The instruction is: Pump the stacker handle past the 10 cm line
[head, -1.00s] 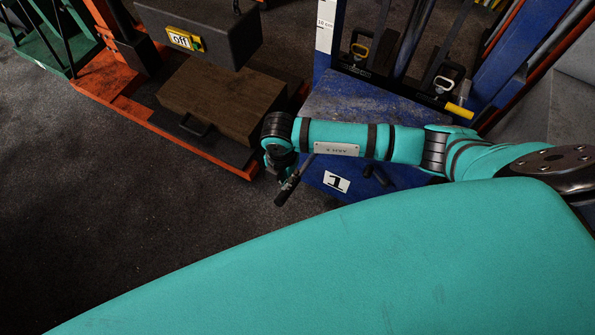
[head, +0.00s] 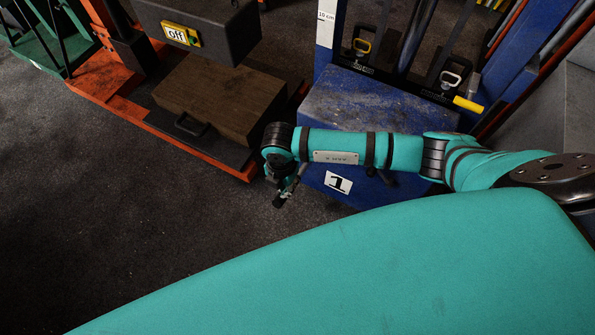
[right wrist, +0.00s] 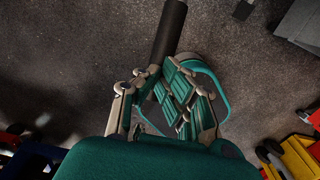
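The blue stacker (head: 350,105) stands in the upper middle of the head view, with a white plate marked "1" (head: 338,182) low on it. A white strip with the 10 cm line (head: 326,17) is on its left upright. My right gripper (head: 283,185) is left of the plate, partly hidden under my wrist. In the right wrist view it (right wrist: 160,92) is closed around a dark round handle (right wrist: 169,33), which sticks out beyond the fingers. The handle's dark end (head: 280,200) also shows in the head view; the rest is hidden. My left gripper is out of view.
An orange stacker (head: 200,152) stands at left, with a brown wooden block (head: 222,100) and a dark box (head: 205,30) bearing an "off" sign (head: 180,35). A green one (head: 35,45) is beyond it. Dark floor (head: 90,220) at lower left is clear.

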